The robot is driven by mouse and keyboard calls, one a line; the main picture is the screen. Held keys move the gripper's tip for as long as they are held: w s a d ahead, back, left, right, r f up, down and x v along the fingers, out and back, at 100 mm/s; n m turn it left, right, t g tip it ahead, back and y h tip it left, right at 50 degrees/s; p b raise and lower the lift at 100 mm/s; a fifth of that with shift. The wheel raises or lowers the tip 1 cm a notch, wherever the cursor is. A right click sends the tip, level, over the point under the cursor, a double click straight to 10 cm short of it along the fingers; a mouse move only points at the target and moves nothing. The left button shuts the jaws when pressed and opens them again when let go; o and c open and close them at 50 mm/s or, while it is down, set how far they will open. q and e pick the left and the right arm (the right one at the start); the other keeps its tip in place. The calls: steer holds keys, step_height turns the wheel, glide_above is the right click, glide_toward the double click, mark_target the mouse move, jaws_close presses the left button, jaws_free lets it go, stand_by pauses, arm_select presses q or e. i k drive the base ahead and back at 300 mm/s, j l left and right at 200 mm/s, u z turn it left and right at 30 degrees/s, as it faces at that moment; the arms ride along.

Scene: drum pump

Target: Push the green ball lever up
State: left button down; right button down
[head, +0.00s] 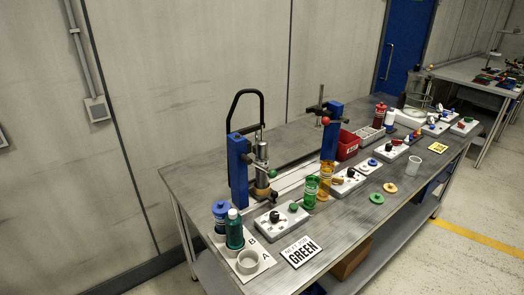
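A small green ball (272,173) shows beside the silver cylinder (262,150) at the left blue post (238,165), low near the brown base. It looks like the lever's ball; its rod is too small to make out. A tall black looped handle (246,94) rises behind this post. The right blue post (331,135) has a red ball (325,121) high on its left side. Neither of my grippers is in the head view.
A white box with black and green knobs (293,207) stands in front of the left post, near green and orange jars. A blue-capped jar (221,210), green bottle (235,230) and white cup (247,262) stand at the near left.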

mark_target(272, 172)
steer(key=l+z, duration=0.15)
steer(key=l, duration=0.4)
steer(key=l+z, duration=0.1)
steer(key=l, duration=0.45)
steer(key=i+l+z, duration=0.15)
steer(key=l, duration=0.4)
